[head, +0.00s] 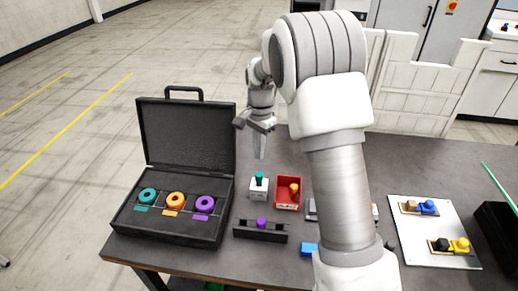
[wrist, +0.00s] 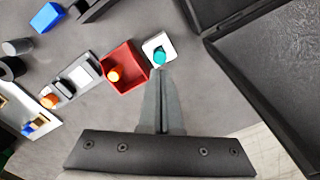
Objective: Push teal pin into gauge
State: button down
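The teal pin (head: 259,177) stands upright in the top of a small white block (head: 258,190) on the dark table. The pin also shows in the wrist view (wrist: 159,56), with the white block (wrist: 152,44) around its base. A teal ring (head: 147,195), which may be the gauge, lies at the left in the open black case. My gripper (head: 260,154) hangs fingers-down above the white block, apart from the pin in the head view. In the wrist view its fingers (wrist: 162,85) are together and hold nothing visible.
The open black case (head: 185,232) also holds orange (head: 175,200) and purple (head: 205,202) rings. A red bin (head: 288,205) with an orange pin stands right beside the white block. A black holder (head: 260,234) with a purple pin is in front. A white plate (head: 425,215) lies right.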

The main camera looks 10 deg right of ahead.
aim_at(259, 175)
jog(key=shift+f+b, duration=1.4)
jog(key=shift+f, duration=1.3)
jog(key=shift+f, duration=0.2)
jog(key=shift+f+b, duration=0.4)
jog(key=shift+f, duration=0.15)
jog(key=shift+f, duration=0.1)
notch_tip(259, 175, up, 8)
jog(key=p, duration=0.5)
